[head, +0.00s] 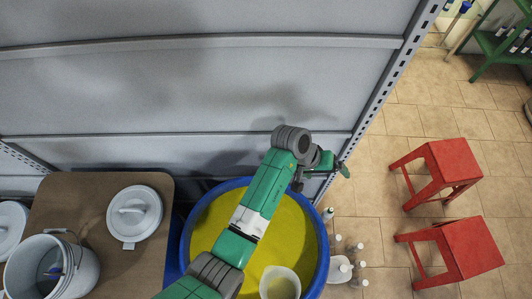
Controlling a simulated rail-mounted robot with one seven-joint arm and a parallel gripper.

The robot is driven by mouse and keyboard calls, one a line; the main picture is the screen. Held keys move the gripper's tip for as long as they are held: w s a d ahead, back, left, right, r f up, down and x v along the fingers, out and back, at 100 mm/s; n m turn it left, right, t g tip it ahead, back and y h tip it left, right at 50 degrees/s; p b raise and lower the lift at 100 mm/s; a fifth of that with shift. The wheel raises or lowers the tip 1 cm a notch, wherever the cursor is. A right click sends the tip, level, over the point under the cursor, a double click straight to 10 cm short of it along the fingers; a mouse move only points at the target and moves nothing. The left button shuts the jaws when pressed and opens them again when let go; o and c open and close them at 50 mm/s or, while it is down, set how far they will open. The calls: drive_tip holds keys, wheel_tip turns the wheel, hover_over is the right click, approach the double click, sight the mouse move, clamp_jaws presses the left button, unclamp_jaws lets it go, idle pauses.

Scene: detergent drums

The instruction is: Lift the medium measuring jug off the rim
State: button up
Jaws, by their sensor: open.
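A pale, translucent measuring jug (280,284) shows at the bottom of the head view, at the near side of the blue drum (188,222). Its lower part is cut off by the picture edge, and I cannot tell how it sits against the rim. The drum holds yellow contents (290,225). My gripper (322,170) is open, above the drum's far right edge, well apart from the jug. My green arm crosses over the drum and hides part of its contents and rim.
A brown table (95,205) at left carries a white lid (134,214) and a white bucket (82,270) with items inside. Several bottles (340,268) stand on the floor right of the drum. Two red stools (450,165) stand further right. A grey panel wall (180,90) lies behind.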

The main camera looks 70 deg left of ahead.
drive_tip(key=s+d+f+n+g+h+b, duration=0.2)
drive_tip(key=s+d+f+n+h, duration=0.15)
drive_tip(key=s+f, duration=0.9)
drive_tip(key=n+t+h+b, duration=0.3)
drive_tip(key=n+t+h, duration=0.1)
drive_tip(key=n+h, duration=0.6)
approach(268, 279)
drive_tip(key=f+x, duration=0.1)
drive_tip(key=x, duration=0.5)
drive_tip(key=shift+d+f+y, duration=0.1)
drive_tip(key=shift+d+y, duration=0.15)
drive_tip(key=shift+d, duration=0.05)
